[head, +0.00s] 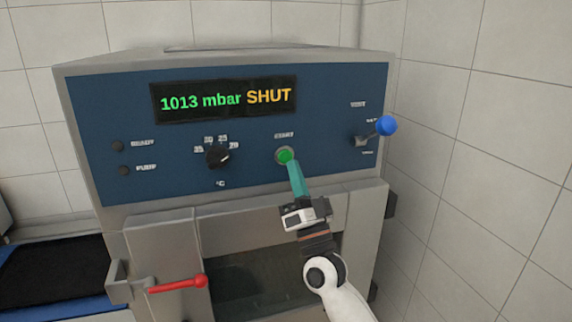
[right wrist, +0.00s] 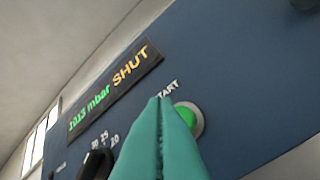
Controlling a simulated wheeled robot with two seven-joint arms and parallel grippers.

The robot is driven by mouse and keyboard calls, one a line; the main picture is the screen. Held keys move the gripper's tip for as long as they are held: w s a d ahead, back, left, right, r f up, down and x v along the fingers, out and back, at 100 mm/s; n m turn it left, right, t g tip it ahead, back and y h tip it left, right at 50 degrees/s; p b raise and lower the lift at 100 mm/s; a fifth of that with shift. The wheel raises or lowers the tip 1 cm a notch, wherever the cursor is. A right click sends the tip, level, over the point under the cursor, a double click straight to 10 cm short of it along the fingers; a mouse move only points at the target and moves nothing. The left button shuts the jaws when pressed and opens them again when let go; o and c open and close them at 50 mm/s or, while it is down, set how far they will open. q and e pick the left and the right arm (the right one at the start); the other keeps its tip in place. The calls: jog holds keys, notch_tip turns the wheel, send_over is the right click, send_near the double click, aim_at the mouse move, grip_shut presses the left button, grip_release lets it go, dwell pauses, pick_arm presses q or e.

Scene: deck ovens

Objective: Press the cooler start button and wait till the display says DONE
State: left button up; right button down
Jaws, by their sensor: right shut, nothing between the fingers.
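The cooler is a steel box with a blue front panel (head: 110,95). Its display (head: 224,99) reads "1013 mbar SHUT"; the same text shows in the right wrist view (right wrist: 115,85). The green start button (head: 285,156) sits in a metal ring under the word START, and it also shows in the right wrist view (right wrist: 188,118). My right gripper (head: 293,168) has teal fingers, shut and empty. Its tips are at the lower right edge of the button in the head view; whether they touch it I cannot tell. My left gripper is not in view.
A black temperature knob (head: 217,156) is left of the button. A vent lever with a blue ball (head: 386,125) sticks out at the right. Below are a windowed door and a red handle (head: 178,284). A tiled wall (head: 480,150) stands close on the right.

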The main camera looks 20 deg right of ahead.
aim_at(285, 156)
jog(key=shift+w, duration=0.75)
jog(key=shift+w, duration=0.1)
dwell(1.5)
jog(key=shift+w+r+b, duration=0.1)
jog(key=shift+w+b, duration=0.1)
jog(key=shift+b, duration=0.15)
jog(key=shift+w+a+r+b, duration=0.1)
jog(key=shift+w+b, duration=0.25)
jog(key=shift+b, duration=0.05)
dwell(1.1)
dwell(0.5)
